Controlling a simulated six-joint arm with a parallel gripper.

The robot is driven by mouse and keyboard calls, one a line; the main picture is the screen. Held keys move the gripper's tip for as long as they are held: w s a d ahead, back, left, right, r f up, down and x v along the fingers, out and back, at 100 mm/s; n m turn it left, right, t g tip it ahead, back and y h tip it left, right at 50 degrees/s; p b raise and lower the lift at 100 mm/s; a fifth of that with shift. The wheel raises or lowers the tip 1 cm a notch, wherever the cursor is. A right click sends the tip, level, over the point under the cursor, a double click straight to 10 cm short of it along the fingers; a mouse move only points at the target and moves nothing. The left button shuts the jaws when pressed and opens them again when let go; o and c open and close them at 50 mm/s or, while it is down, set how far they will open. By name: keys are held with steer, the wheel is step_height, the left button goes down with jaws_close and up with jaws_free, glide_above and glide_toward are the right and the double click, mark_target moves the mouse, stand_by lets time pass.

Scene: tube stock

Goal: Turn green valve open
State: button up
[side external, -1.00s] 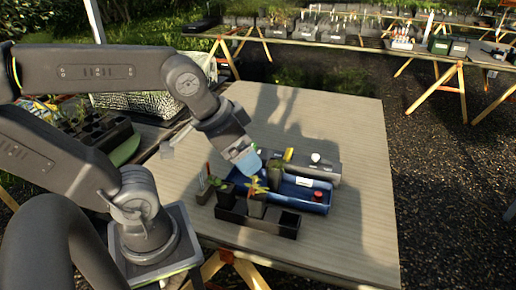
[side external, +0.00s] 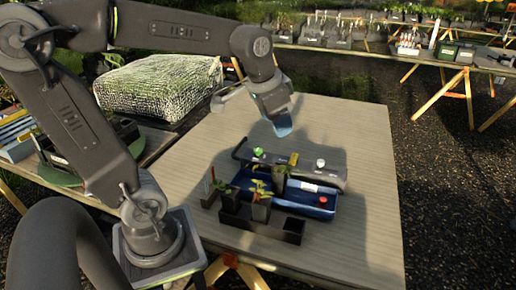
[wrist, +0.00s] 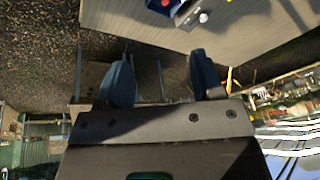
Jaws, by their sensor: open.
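The green valve (side external: 258,151) is a small round green knob near the left end of the grey manifold (side external: 325,175), in the side view. Whether it is turned open or shut I cannot tell. A yellow handle (side external: 294,159) and a white knob (side external: 320,163) are further right on the manifold. My gripper (side external: 283,130) is raised above and behind the manifold, up and right of the green valve in the picture, apart from it. In the wrist view my two dark blue fingers (wrist: 162,76) are spread with nothing between them. The green valve is out of the wrist view.
A blue tray (side external: 310,205) with a red knob (side external: 323,201) lies in front of the manifold. Potted seedlings (side external: 260,208) stand in and around a black holder (side external: 265,228). The table's right and back (side external: 350,125) are clear. A net-covered crate (side external: 160,88) is left.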

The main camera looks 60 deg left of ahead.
steer(key=w+a+f+g, duration=0.1)
steer(key=w+a+f, duration=0.1)
steer(key=w+a, duration=0.45)
steer(key=m+g, duration=0.2)
steer(key=g, duration=0.1)
glide_above(258, 148)
step_height(258, 148, down, 15)
steer(key=shift+h, duration=0.4)
step_height(258, 148, down, 13)
steer(key=shift+s+d+f, duration=0.1)
steer(key=shift+d, duration=0.05)
steer(key=shift+c, duration=0.4)
steer(key=c, duration=0.8)
steer(key=shift+c, duration=0.2)
